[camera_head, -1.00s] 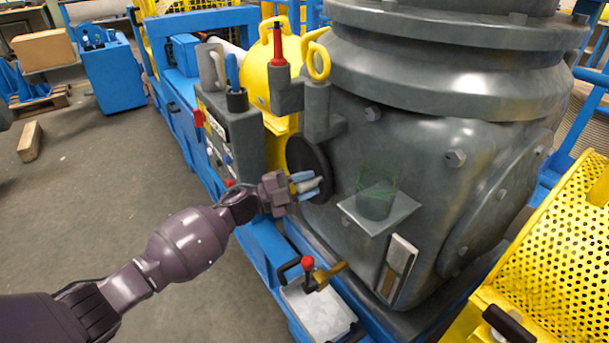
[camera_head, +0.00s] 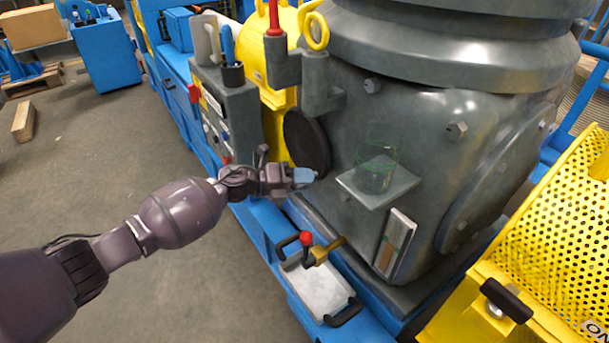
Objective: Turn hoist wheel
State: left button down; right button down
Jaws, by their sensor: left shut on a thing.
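The hoist wheel (camera_head: 306,143) is a dark, flat disc seen nearly edge-on, at the left side of the big grey machine housing. My left gripper (camera_head: 302,177) is at the wheel's lower edge, its light-blue fingertips pointing right. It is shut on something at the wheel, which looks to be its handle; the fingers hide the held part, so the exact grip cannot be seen. My right gripper is not in view.
The grey housing (camera_head: 420,140) fills the right, with a small shelf (camera_head: 350,187) holding a green-outlined glass (camera_head: 377,172). A grey control box (camera_head: 240,115) stands left of the wheel. Below are a red-knobbed lever (camera_head: 306,239) and a yellow perforated guard (camera_head: 560,200).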

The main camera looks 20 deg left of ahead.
pick_arm(q)
jog(key=shift+w+a+f+m+y, duration=0.4)
jog(key=shift+a+f+m+y, duration=0.15)
jog(key=shift+m, duration=0.35)
jog(key=shift+w+a+f+m+y, duration=0.4)
jog(key=shift+f+m+y, duration=0.2)
jog(key=shift+m, duration=0.3)
jog(key=shift+a, duration=0.1)
jog(key=c, duration=0.8)
grip_release()
jog(key=shift+c, duration=0.2)
